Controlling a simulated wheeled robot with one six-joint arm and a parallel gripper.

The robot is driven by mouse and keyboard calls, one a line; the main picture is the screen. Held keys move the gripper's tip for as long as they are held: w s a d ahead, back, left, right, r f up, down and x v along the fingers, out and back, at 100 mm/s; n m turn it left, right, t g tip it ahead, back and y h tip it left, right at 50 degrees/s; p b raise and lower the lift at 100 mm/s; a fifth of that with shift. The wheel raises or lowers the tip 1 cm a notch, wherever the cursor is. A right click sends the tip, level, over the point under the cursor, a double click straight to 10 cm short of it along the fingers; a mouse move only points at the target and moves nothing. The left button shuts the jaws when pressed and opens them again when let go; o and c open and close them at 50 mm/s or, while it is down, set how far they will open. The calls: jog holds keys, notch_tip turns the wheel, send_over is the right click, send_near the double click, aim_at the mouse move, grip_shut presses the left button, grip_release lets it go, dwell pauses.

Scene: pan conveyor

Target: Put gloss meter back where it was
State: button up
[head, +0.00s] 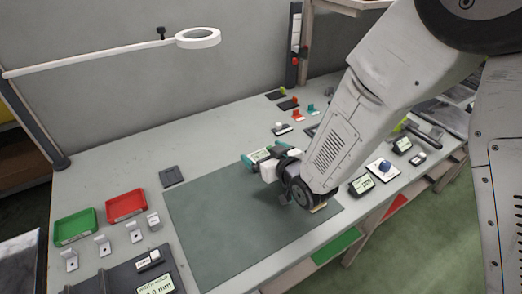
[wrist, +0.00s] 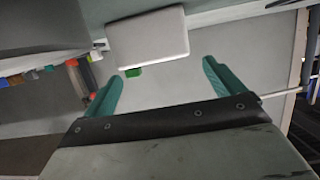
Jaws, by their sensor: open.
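My gripper (head: 262,154) is open over the far right part of the dark green mat (head: 205,225). Its two teal fingers stand apart in the wrist view (wrist: 162,68). A pale rounded block (wrist: 152,38), which may be the gloss meter, lies just ahead of the fingertips, nearer the left finger. Neither finger visibly grips it. A small green patch (wrist: 133,71) shows at its lower edge. No label shows, so I cannot confirm which thing is the gloss meter. My arm hides part of the bench.
Green (head: 75,227) and red (head: 125,205) trays stand at left, near a dark display unit (head: 130,280). Small coloured items line the back right. Small meters (head: 361,184) and a blue-knobbed device (head: 384,168) sit at the right edge. A ring lamp (head: 198,38) hangs above. The mat's left half is clear.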

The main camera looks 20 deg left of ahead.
jog(key=v, duration=1)
jog(key=shift+w+d+r, duration=0.1)
jog(key=shift+r, duration=0.05)
jog(key=w+d+r+m+g+h, duration=0.1)
jog(key=d+r+m+h, duration=0.3)
jog(key=d, duration=0.7)
jog(key=w+d+r+m+h, duration=0.1)
jog(key=d+r+h, duration=0.35)
jog(key=d, duration=0.65)
jog(key=s+d+r+m+g+h, duration=0.1)
jog(key=s+d+r+m+g, duration=0.1)
jog(key=s+d, duration=0.5)
jog(key=s+d+r+m+g+h, duration=0.1)
jog(key=s+d+r+m+g, duration=0.2)
jog(key=s, duration=1.1)
jog(key=d+r+g, duration=0.2)
jog(key=d+r, duration=0.1)
jog(key=d, duration=0.1)
jog(key=shift+r, duration=0.35)
jog(key=shift+h, duration=0.25)
